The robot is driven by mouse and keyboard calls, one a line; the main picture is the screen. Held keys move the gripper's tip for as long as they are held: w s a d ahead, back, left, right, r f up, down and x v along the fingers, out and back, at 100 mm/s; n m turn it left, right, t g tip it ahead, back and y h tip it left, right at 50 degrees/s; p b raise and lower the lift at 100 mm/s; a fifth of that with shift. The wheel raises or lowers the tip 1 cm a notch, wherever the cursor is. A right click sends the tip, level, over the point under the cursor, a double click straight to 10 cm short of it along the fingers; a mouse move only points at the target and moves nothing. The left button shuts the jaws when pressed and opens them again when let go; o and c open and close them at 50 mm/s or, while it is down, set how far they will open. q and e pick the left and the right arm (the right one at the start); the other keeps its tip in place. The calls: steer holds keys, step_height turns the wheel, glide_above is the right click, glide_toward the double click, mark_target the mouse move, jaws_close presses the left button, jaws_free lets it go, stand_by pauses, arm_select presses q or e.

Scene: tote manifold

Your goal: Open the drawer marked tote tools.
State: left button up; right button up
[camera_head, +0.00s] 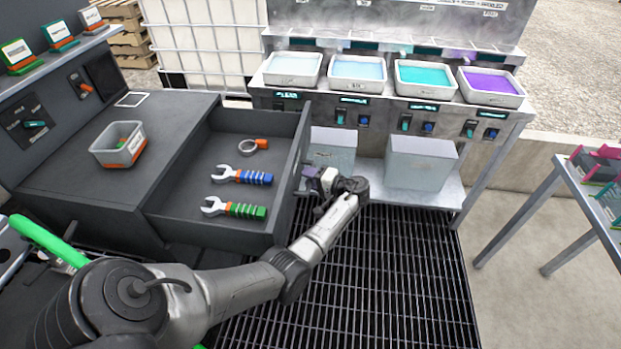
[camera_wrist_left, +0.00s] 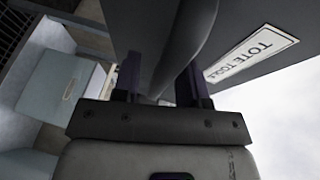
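The tote tools drawer (camera_head: 276,217) stands pulled out from the dark grey cabinet, its inside exposed. Its white TOTE TOOLS label (camera_wrist_left: 250,54) shows in the left wrist view on the drawer front. My left gripper (camera_head: 314,181) is at the outer side of the drawer front. In the left wrist view the dark curved drawer handle (camera_wrist_left: 175,55) runs between its two fingers (camera_wrist_left: 160,88), which look shut on it. Inside the drawer lie a blue-handled wrench (camera_head: 243,176), a green-handled wrench (camera_head: 234,209) and an orange-and-grey ring clamp (camera_head: 253,146). My right gripper is not in view.
A grey bin (camera_head: 118,145) sits on the cabinet top. A metal bench (camera_head: 385,103) with several liquid trays stands behind, with two grey boxes (camera_head: 421,163) on its lower shelf. Open floor grating (camera_head: 385,290) lies right of the drawer. Another table (camera_head: 600,205) stands at far right.

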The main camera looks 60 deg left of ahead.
arm_select(q)
steer(key=p+v, duration=0.1)
steer(key=v, duration=1.2)
steer(key=shift+w+d+r, duration=0.15)
steer(key=shift+w+d, duration=0.05)
steer(key=shift+d, duration=0.15)
